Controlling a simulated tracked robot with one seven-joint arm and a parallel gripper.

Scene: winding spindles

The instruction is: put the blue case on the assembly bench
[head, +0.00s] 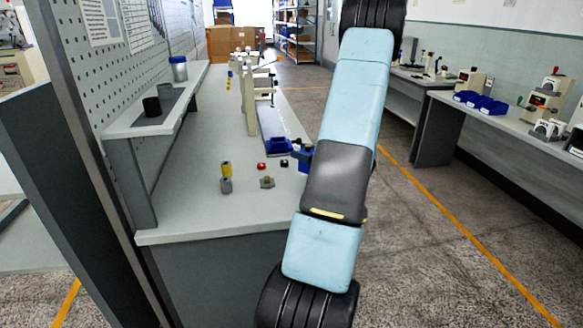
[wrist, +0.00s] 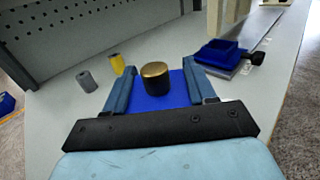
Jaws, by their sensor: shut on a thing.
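In the wrist view, the blue case (wrist: 178,98) is between the two blue fingers of my gripper (wrist: 157,84), which is shut on it. A dark cylinder with a brass-coloured top (wrist: 155,77) shows over the case; I cannot tell if it stands in it or on it. The grey bench top (head: 195,205) lies under and around the gripper; I cannot tell whether the case touches it. In the head view my arm hides the case and most of the gripper; a small dark blue part shows at the arm's left edge.
A yellow cylinder (wrist: 117,65) and a grey one (wrist: 86,82) are left of the gripper. A red knob (head: 261,166) and a hexagonal part (head: 267,182) lie on the bench. A raised shelf (head: 165,110) runs along the left.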

